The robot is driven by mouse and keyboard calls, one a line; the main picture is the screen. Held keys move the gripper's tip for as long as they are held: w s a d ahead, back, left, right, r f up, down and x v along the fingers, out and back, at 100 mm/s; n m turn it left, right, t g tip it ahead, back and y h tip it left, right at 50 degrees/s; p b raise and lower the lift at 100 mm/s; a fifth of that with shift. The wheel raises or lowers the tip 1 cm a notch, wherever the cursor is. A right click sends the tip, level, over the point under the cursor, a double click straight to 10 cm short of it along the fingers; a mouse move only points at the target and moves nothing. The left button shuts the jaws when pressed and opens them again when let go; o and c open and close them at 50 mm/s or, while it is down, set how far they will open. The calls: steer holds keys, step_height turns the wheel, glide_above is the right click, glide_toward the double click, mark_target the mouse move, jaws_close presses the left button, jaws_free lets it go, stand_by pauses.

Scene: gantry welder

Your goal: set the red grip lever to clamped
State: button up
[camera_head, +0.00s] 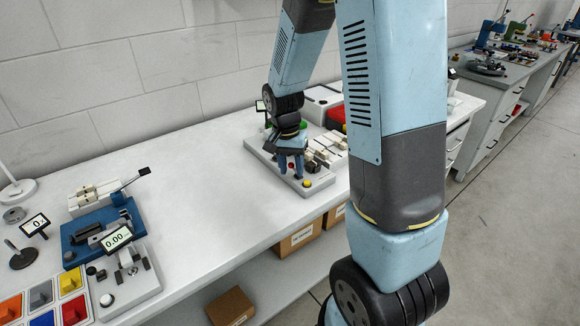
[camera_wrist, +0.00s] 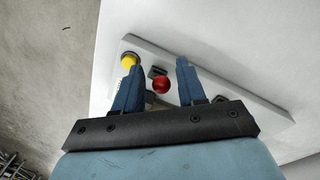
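The red grip lever shows as a red ball knob (camera_wrist: 161,85) in the wrist view, on a small dark mount on a light grey base plate (camera_wrist: 225,82). My gripper (camera_wrist: 157,64) is open, with one blue finger on each side of the knob and a gap to both. In the head view my gripper (camera_head: 291,172) points down over the near part of the same plate (camera_head: 323,184), and a bit of the red knob (camera_head: 291,166) shows between the fingers. The lever's shaft is mostly hidden. I cannot tell its setting.
A yellow button (camera_head: 307,183) sits on the plate's near corner, close to one finger. Light blocks and dark clamps (camera_head: 318,157) stand right of my gripper. A blue fixture (camera_head: 100,232) and coloured bins (camera_head: 42,300) are at the left. The table between is clear.

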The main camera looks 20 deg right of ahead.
jaws_close()
steer(key=shift+a, duration=0.2)
steer(key=shift+w+d+r+y, duration=0.15)
steer(key=shift+d+r+y, duration=0.05)
steer(key=shift+d+y, duration=0.4)
steer(key=y, duration=0.1)
steer(key=d+g+y, duration=0.1)
steer(key=y, duration=0.1)
steer(key=shift+w+d+r, duration=0.15)
steer(key=shift+w+d, duration=0.1)
steer(key=shift+d, duration=0.05)
steer(key=y, duration=0.1)
steer(key=d+g+y, duration=0.1)
steer(key=y, duration=0.1)
steer(key=shift+w+d+g+y, duration=0.25)
steer(key=shift+g+y, duration=0.05)
steer(key=shift+w+d+f+n+g+y, duration=0.1)
steer(key=shift+d+f+n+g+y, duration=0.2)
steer(key=shift+y, duration=0.6)
steer(key=shift+w+d+f+g+y, duration=0.1)
steer(key=shift+d+g+y, duration=0.3)
steer(key=shift+y, duration=0.5)
steer(key=shift+d, duration=0.1)
